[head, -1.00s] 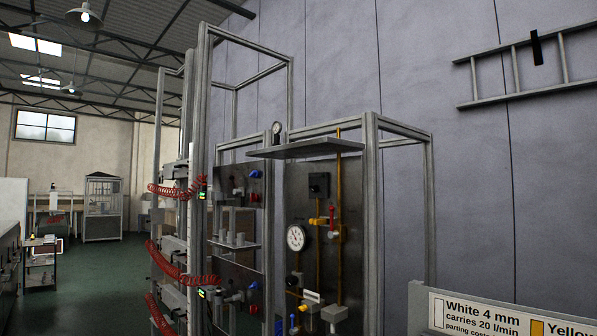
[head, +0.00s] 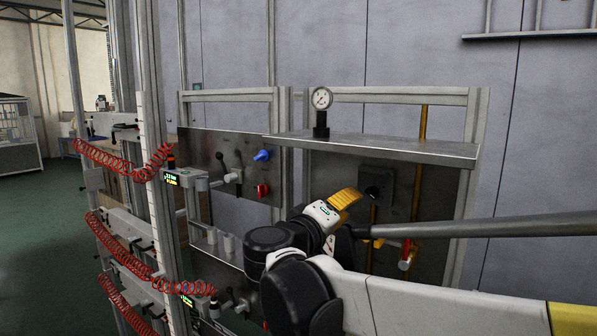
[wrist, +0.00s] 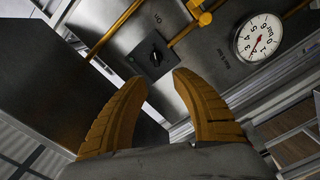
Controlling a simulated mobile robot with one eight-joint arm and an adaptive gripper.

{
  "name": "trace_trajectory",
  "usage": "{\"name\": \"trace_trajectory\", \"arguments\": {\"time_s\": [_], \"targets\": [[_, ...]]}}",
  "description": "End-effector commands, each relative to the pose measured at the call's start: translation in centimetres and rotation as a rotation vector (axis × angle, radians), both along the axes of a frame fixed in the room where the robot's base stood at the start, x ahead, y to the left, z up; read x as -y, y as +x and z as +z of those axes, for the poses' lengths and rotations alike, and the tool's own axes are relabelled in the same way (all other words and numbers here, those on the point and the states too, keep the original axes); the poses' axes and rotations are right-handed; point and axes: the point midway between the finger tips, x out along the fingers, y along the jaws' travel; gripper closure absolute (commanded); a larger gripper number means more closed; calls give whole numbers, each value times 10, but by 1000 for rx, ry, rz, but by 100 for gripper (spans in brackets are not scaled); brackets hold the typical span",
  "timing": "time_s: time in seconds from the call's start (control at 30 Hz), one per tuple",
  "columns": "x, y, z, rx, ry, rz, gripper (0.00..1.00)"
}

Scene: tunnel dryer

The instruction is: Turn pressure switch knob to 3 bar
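The pressure switch is a dark square box (head: 376,185) on the metal panel under the shelf, partly behind my gripper in the head view. The knob's scale is too small to read. My gripper (wrist: 160,76) is open, with its two yellow ribbed fingers apart and nothing between them. The knob appears centred in the gap, with space still between it and the tips. In the head view one yellow finger (head: 345,198) shows in front of the panel.
A metal shelf (head: 380,147) juts out above the switch, carrying a small gauge (head: 321,98). A round white gauge (wrist: 258,38) with a red needle sits right of the knob in the wrist view. Yellow pipes (head: 417,180) and a red-handled valve (head: 405,252) are close by.

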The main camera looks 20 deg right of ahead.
Motion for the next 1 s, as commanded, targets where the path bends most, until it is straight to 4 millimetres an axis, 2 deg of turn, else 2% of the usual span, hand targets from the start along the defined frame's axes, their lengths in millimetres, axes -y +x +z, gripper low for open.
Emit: {"name": "trace_trajectory", "arguments": {"time_s": [0.13, 0.4, 0.6, 1.0], "targets": [[12, 9, 1, 2, -3, -3, 68], [55, 42, 1, 1, -2, -5, 68], [77, 60, 1, 1, -2, -2, 68], [84, 66, 0, 1, -1, 0, 68]]}}
